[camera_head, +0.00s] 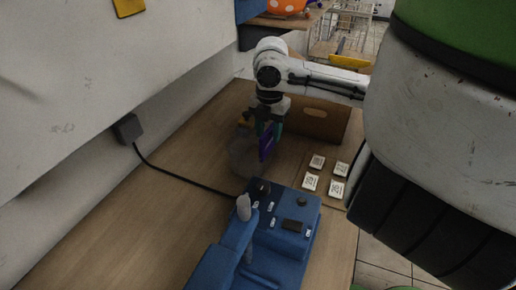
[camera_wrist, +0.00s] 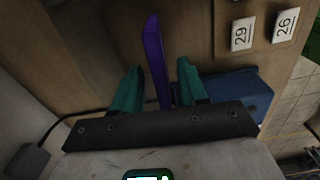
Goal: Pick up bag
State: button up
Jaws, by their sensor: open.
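A thin, upright purple piece (camera_head: 267,148) stands at my gripper (camera_head: 267,134) in the head view; I cannot tell if it is the bag or part of it. In the wrist view the purple piece (camera_wrist: 155,60) stands between the two teal fingers of my gripper (camera_wrist: 158,78). The fingers are open, with a gap visible on both sides of it. A dull grey, rounded shape (camera_head: 244,157) lies just left of the purple piece in the head view; it may be the bag, but its outline is unclear.
A blue machine (camera_head: 290,222) with a grey knob stands in front of the gripper; its black cable runs to a wall box (camera_head: 127,129). A cardboard box (camera_head: 318,118) stands behind. Several numbered cards (camera_head: 311,182) lie right. The table's left side (camera_head: 150,215) is mostly clear.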

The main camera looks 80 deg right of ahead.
jog(key=shift+c, duration=0.3)
grip_shut()
jog(key=shift+r, duration=0.1)
